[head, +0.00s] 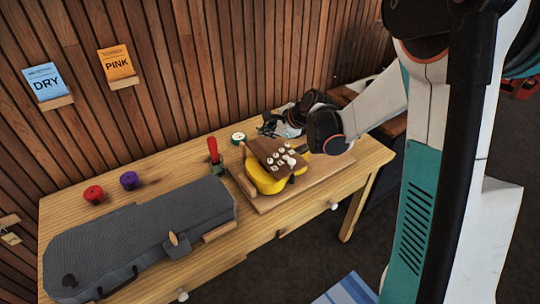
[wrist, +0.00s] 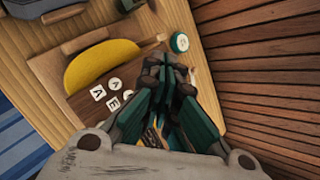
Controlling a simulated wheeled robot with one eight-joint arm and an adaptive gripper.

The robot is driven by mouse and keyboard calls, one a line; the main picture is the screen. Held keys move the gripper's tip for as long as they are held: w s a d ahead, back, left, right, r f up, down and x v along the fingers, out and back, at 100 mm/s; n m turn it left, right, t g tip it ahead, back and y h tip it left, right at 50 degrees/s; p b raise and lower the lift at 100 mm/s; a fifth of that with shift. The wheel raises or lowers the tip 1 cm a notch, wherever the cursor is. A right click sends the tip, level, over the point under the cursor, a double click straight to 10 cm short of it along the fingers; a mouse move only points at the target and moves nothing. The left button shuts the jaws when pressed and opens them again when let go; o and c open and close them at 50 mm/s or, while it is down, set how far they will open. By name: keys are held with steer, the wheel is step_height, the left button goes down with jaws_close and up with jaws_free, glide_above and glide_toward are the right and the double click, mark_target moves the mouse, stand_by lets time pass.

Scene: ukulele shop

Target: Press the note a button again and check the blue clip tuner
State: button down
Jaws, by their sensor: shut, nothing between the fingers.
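A brown board (head: 270,152) with white round buttons and square letter cards lies over a yellow body on the bench. My gripper (wrist: 168,70) is shut and empty, beside the buttons and apart from the ones I can see. It covers part of the board. In the head view, my gripper (head: 268,124) is behind the board, partly hidden by my arm. I cannot make out a blue clip tuner.
A grey instrument case (head: 130,235) fills the front left of the bench (head: 170,165). Red (head: 93,194) and purple (head: 129,180) knobs stand behind it. A red-handled item (head: 213,150) and a round green-rimmed dial (head: 238,138) stand near the board. A slatted wall (head: 170,80) closes the back.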

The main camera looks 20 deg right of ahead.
mark_target(269, 161)
stand_by(0.4)
steer(key=shift+f+b, duration=3.15)
steer(key=shift+f, duration=1.25)
steer(key=shift+f, duration=0.15)
steer(key=shift+f+b, duration=0.3)
steer(key=shift+b, duration=0.15)
steer(key=shift+f+b, duration=0.45)
steer(key=shift+f, duration=0.05)
steer(key=shift+r, duration=0.1)
steer(key=shift+r+p, duration=0.6)
steer(key=shift+r, duration=0.25)
steer(key=shift+r, duration=0.1)
steer(key=shift+r+p, duration=1.6)
steer(key=shift+r, duration=0.85)
